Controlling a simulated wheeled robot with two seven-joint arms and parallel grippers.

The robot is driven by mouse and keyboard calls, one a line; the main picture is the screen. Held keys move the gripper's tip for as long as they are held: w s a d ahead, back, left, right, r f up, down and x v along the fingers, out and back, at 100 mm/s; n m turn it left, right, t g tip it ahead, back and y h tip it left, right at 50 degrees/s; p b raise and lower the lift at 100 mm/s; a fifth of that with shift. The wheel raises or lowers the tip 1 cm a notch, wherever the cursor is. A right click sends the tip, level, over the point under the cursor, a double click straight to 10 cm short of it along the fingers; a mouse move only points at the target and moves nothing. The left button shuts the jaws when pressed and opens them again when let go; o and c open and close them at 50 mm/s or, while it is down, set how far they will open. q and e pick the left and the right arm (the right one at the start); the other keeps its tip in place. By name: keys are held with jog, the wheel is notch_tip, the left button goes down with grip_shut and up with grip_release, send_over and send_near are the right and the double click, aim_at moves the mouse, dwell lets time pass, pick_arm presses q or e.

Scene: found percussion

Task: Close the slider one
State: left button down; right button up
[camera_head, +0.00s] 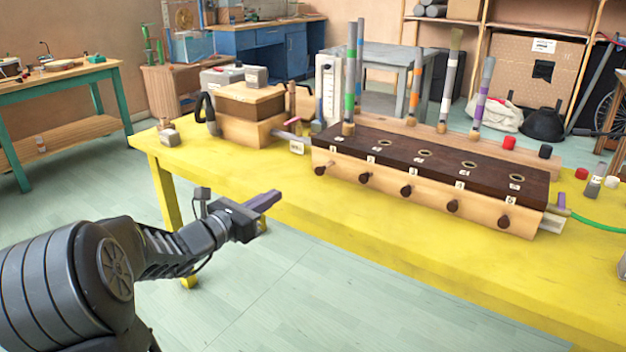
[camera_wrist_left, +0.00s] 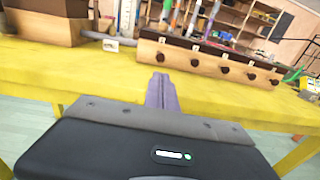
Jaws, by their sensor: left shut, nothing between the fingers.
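A long wooden box with a dark top (camera_head: 430,165) stands on the yellow table, with a row of dark knobs along its front. The leftmost knob, slider one (camera_head: 320,170), is by the label 1, with a short light rod visible behind it. It also shows in the left wrist view (camera_wrist_left: 160,57), just beyond my fingertips. My left gripper (camera_head: 272,197) is shut and empty, its purple fingers together, in front of the table's near edge and left of slider one, apart from it. The fingers also show in the wrist view (camera_wrist_left: 160,80). My right gripper is not in view.
A wooden box with a lid (camera_head: 250,115) stands left of the long box, with a small white card (camera_head: 297,147) between them. Striped tubes (camera_head: 417,80) rise behind the long box. The yellow table (camera_head: 400,235) is clear in front of the knobs.

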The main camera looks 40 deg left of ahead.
aim_at(318, 172)
pick_arm(q)
jog(key=shift+f, duration=0.1)
